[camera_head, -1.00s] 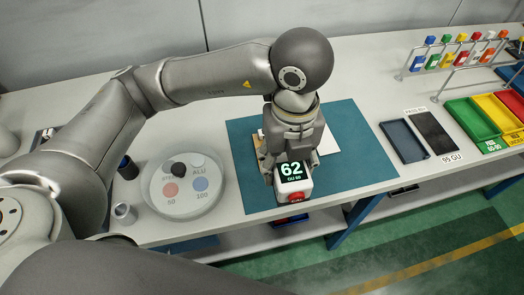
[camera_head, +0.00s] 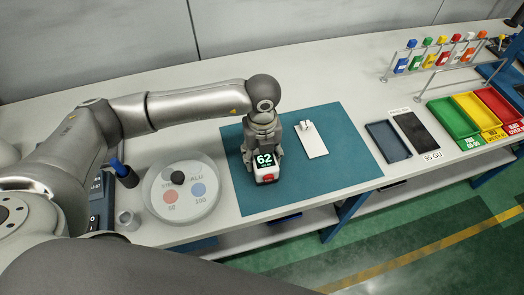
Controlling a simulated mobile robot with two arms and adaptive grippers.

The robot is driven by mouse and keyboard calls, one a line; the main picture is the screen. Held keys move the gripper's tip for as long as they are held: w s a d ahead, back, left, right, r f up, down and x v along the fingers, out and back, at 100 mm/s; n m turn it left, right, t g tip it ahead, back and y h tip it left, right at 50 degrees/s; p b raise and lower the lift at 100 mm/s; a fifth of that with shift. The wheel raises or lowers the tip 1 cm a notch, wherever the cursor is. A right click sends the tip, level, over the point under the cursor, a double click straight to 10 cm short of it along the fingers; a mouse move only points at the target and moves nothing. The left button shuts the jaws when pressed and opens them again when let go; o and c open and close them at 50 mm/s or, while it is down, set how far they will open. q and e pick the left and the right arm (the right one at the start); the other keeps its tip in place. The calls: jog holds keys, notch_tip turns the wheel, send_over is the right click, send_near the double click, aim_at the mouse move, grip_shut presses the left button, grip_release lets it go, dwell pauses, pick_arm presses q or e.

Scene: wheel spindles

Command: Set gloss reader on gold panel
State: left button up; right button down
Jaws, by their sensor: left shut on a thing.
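The gloss reader (camera_head: 265,168) is a small white box with a dark screen showing a green 62 and a red part on its front. My left gripper (camera_head: 263,151) points down and is shut on the reader, over the left part of the teal mat (camera_head: 335,172). I cannot tell if the reader touches the mat or hangs just above it. A white panel (camera_head: 312,143) with a small clip lies on the mat to the right of the gripper. I see no clearly gold panel; the gripper and reader hide the mat below them. My right gripper is not in view.
A round grey tray (camera_head: 183,213) with coloured discs stands left of the mat. To the right are a blue-rimmed tray (camera_head: 388,142), a dark panel (camera_head: 415,136) and green, yellow and red bins (camera_head: 455,124). A rack of coloured samples (camera_head: 440,58) stands behind. The front table edge is close.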

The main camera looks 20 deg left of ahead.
pick_arm(q)
jog(key=shift+f, duration=0.2)
jog(key=o, duration=1.4)
jog(key=shift+r, duration=0.5)
notch_tip(320, 180, up, 11)
jog(key=b, duration=0.3)
jog(key=shift+r+b, duration=0.2)
jog(key=shift+b, duration=0.1)
